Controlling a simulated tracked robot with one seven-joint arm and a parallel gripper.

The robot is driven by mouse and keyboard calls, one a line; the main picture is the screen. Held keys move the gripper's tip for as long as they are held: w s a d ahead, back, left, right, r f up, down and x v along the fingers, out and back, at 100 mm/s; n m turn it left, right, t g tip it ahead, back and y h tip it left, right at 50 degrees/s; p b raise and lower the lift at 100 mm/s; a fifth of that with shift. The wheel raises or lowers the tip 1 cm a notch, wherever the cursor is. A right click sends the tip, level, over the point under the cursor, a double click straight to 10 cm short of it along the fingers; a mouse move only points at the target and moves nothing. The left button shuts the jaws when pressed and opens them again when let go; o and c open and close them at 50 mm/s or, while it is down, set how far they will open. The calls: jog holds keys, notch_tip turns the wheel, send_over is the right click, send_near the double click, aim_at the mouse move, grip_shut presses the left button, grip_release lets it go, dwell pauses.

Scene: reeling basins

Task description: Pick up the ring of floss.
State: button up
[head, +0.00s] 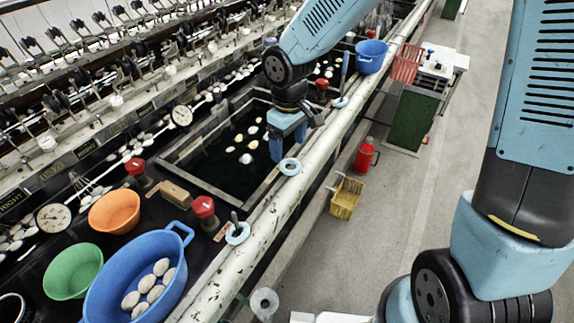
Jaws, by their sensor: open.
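A pale blue ring (290,166), which looks like the ring of floss, lies on the worn white rail (262,214) beside the dark basin. My gripper (287,146) is open and empty, pointing down just above and slightly left of this ring in the picture. The blue fingers look apart from the ring, but the exact height gap cannot be told. A similar pale ring (237,233) sits around a dark peg nearer the camera. Another (341,102) lies farther up the rail, by a blue upright handle.
The dark water basin (215,170) with floating cocoons is left of the rail. Red-topped knobs (203,207), a brush (174,193), an orange bowl (114,211) and a blue basin (100,296) stand nearer. A yellow basket (346,198) and red flask (365,155) are on the floor to the right.

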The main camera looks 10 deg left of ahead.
aim_at(289, 162)
jog(key=shift+w+f, duration=0.2)
jog(key=shift+f, duration=2.5)
jog(key=c, duration=0.7)
